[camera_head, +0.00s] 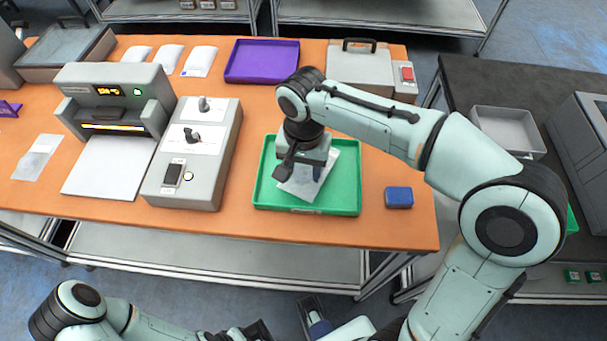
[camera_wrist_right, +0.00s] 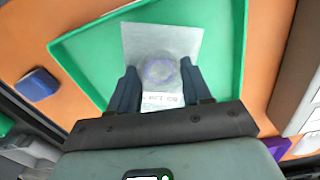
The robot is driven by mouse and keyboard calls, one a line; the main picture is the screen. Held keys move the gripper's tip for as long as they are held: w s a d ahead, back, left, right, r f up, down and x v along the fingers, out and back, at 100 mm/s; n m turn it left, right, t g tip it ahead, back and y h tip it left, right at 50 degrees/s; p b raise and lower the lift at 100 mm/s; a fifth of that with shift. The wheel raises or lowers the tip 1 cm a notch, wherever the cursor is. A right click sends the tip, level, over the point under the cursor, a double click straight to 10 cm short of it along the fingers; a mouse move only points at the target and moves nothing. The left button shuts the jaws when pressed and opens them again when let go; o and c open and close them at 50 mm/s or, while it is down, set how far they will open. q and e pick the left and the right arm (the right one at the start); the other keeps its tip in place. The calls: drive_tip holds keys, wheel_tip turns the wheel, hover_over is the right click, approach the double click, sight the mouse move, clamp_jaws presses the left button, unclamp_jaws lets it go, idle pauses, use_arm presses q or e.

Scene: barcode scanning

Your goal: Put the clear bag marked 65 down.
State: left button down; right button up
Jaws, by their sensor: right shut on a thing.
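My right gripper (camera_head: 312,172) is shut on a clear bag (camera_head: 303,186) over the green tray (camera_head: 348,205). In the right wrist view the bag (camera_wrist_right: 160,38) extends beyond the two dark fingers of the gripper (camera_wrist_right: 158,85). A round bluish ring shows through the bag, and a small printed label lies near the fingertips. The number on it is too small to read. I cannot tell whether the bag touches the tray floor. My left gripper (camera_head: 262,331) is partly visible at the bottom edge; its jaws are unclear.
A blue block (camera_head: 398,197) lies right of the tray on the orange table (camera_head: 400,230). A grey control box (camera_head: 200,160) and a scanner (camera_head: 112,100) stand left. A purple tray (camera_head: 262,62), several white bags and a grey case (camera_head: 360,70) are at the back.

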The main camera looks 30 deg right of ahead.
sight(304, 173)
drive_tip(key=shift+f, duration=1.35)
drive_tip(key=shift+f+b, duration=0.2)
drive_tip(key=shift+b, duration=0.1)
drive_tip(key=o, duration=1.1)
drive_tip(key=shift+r, duration=0.2)
wheel_tip(304, 173, up, 12)
drive_tip(key=p, duration=0.3)
